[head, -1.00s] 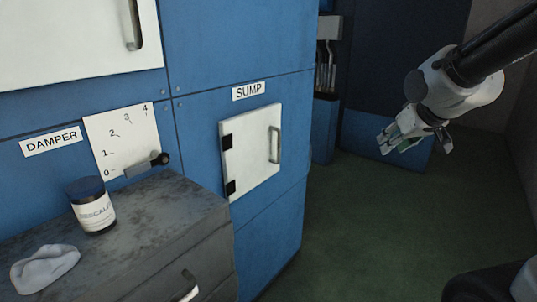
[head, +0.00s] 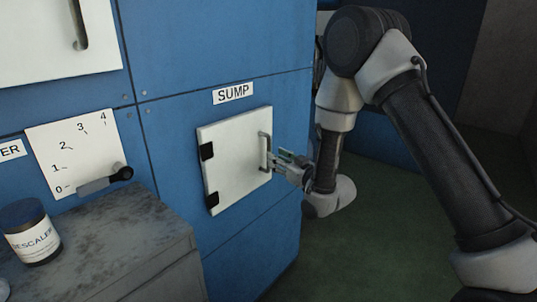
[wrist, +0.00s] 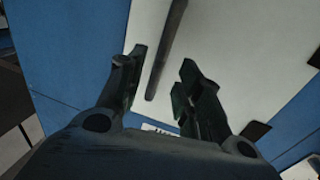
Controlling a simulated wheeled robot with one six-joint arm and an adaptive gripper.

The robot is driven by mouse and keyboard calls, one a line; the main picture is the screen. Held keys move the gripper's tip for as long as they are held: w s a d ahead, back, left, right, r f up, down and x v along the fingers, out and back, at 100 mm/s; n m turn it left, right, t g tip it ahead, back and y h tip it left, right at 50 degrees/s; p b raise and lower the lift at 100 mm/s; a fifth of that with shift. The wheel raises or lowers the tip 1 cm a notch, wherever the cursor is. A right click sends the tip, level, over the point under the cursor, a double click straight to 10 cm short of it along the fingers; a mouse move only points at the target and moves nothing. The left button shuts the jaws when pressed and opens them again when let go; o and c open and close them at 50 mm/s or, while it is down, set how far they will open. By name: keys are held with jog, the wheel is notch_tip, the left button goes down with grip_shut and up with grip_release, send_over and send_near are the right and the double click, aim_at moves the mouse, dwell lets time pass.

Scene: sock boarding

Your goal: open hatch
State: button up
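The white hatch (head: 232,165) is shut in the blue cabinet, under the SUMP label (head: 233,93). Its black hinges are on the left edge and its vertical bar handle (head: 265,153) is on the right. My gripper (head: 281,160) is at the handle from the right in the head view. In the wrist view my gripper (wrist: 160,92) has its fingers apart, with the dark handle bar (wrist: 166,50) reaching between them. The fingers do not look closed on the bar. The hatch panel (wrist: 225,55) fills the upper right of the wrist view.
A grey cabinet (head: 130,230) stands at the lower left with a DESCALER jar (head: 32,232) on it. A damper lever (head: 105,181) points low beside its scale plate (head: 75,148). Green floor (head: 345,255) is open to the right.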

aim_at(268, 168)
jog(key=x, duration=0.5)
jog(key=shift+w+a, duration=0.1)
jog(key=shift+w, duration=0.1)
grip_shut()
